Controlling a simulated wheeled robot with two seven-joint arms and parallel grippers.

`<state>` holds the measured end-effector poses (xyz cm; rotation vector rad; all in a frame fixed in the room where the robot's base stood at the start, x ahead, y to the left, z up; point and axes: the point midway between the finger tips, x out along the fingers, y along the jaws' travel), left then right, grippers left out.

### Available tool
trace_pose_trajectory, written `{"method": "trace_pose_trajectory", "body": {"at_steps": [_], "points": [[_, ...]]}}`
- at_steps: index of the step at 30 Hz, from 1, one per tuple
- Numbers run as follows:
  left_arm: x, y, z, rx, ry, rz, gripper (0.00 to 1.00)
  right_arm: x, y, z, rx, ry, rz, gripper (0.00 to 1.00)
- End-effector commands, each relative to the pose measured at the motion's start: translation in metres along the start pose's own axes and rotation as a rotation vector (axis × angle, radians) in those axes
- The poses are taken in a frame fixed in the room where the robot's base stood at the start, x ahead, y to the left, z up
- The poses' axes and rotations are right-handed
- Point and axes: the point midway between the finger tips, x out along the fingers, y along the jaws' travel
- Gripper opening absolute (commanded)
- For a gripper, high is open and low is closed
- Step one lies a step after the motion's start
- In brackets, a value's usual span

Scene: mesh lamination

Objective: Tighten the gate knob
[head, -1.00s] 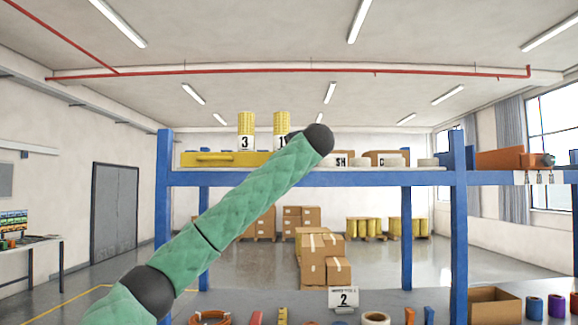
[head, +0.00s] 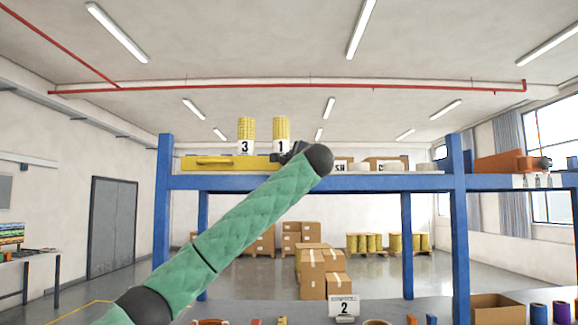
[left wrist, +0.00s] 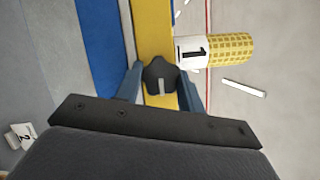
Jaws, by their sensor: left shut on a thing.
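A black lobed knob (left wrist: 158,76) sits at the yellow gate (left wrist: 152,30) in the left wrist view. My left gripper (left wrist: 160,85) has one blue-grey finger on each side of the knob and is shut on it. In the head view, my left gripper (head: 290,152) is a small dark shape at the right end of the yellow gate (head: 222,162) on the blue shelf, partly hidden behind my green arm. The knob cannot be made out in the head view. My right gripper is in neither view.
Yellow cylinders labelled 3 (head: 245,130) and 1 (head: 281,130) stand at the gate, close to my left gripper. The blue shelf frame (head: 385,181) runs across in front of me. White rolls and an orange box (head: 505,162) sit farther right. A lower surface holds several small items.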

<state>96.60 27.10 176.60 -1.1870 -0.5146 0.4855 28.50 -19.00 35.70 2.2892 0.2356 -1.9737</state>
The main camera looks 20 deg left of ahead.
Motion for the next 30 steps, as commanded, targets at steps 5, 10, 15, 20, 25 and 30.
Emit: {"method": "trace_pose_trajectory", "body": {"at_steps": [5,10,15,20,25,30], "points": [[-0.0001,0.0041,-0.0029,0.016,0.002,0.000,0.16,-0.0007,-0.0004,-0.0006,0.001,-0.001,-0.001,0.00],[-0.0002,0.0043,-0.0032,0.016,0.002,0.000,0.16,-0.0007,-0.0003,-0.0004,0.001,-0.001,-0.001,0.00],[-0.0002,0.0046,-0.0034,0.016,0.002,0.000,0.46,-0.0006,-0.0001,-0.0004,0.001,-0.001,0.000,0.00],[-0.0001,0.0031,-0.0023,0.014,0.001,-0.001,0.60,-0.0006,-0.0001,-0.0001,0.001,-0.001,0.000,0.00],[-0.0002,0.0021,-0.0015,0.013,0.001,-0.002,0.60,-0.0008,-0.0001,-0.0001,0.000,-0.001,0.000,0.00],[-0.0058,0.0029,-0.0019,0.012,0.001,-0.003,0.60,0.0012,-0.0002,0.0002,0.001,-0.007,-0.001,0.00]]}}
